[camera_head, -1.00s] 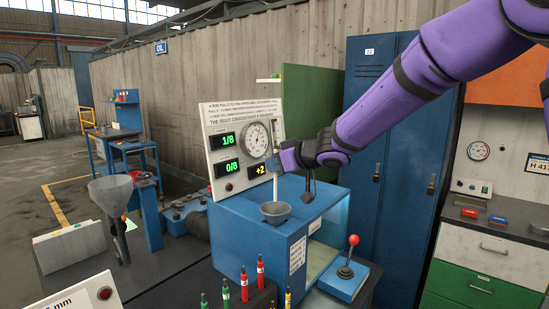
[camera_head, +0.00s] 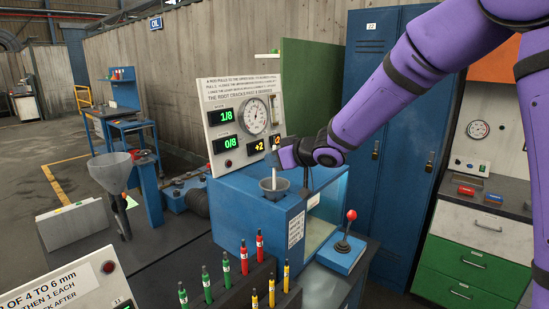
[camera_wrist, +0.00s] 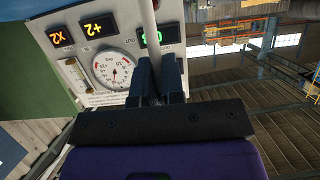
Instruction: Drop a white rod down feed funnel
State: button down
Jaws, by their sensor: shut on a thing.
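My gripper (camera_head: 276,158) is shut on a white rod (camera_head: 274,177) above the blue machine box. The rod hangs roughly upright below the fingers. Its lower end shows at the mouth of the small grey funnel (camera_head: 268,193) on top of the box; I cannot tell how deep it reaches. In the wrist view, the rod (camera_wrist: 149,22) sticks out between the dark fingers (camera_wrist: 160,75). The funnel is not visible there.
A display panel (camera_head: 217,92) with a round gauge stands just behind my gripper. A red-knobbed lever (camera_head: 347,232) is to the right. Red, green and yellow markers (camera_head: 243,258) stand in front. A larger grey funnel (camera_head: 110,168) stands at left.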

jog(key=c, duration=1.1)
grip_release()
jog(key=shift+c, duration=0.2)
jog(key=v, duration=1.1)
dwell(0.7)
